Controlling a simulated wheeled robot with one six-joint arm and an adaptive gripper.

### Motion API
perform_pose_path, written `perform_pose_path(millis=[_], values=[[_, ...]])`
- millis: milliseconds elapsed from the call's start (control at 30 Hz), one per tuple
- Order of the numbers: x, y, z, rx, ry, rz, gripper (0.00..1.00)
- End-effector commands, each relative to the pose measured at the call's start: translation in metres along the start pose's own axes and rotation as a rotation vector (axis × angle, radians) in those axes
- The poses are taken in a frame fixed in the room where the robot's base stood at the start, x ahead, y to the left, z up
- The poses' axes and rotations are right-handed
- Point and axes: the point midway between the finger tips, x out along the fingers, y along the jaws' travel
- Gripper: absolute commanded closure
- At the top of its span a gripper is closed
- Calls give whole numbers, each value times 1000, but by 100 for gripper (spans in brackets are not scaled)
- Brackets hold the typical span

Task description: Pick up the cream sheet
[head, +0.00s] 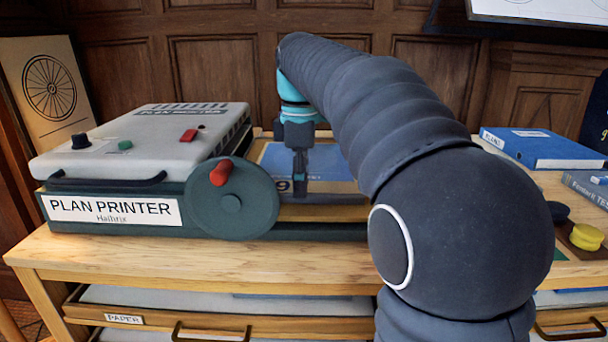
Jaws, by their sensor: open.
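My gripper (300,178) points down over the printer's bed and is open, with nothing visible between its fingers. Below and behind it lies a blue sheet (333,163) with pale markings, framed by a tan border. I cannot make out a sheet that is clearly cream. A tan strip (310,212) shows along the bed's front, but I cannot tell whether it is paper or part of the machine. My arm hides the right side of the bed. Whether the fingertips touch the sheet is unclear.
The plan printer (110,207) stands left, its green wheel (232,200) with red handle close to my gripper. Blue books (545,148) and yellow knob-like pieces (587,236) lie right. The paper drawer (230,325) below is partly open. The table's front edge (200,268) is clear.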

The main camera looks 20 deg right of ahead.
Motion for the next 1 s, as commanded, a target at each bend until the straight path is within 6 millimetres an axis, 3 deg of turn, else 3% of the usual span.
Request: perform_pose_path(millis=[133,433,600,1000], values=[[17,0,0,0,0,-1,55],[20,0,0,0,0,1,55],[20,0,0,0,0,1,98],[18,0,0,0,0,1,100]])
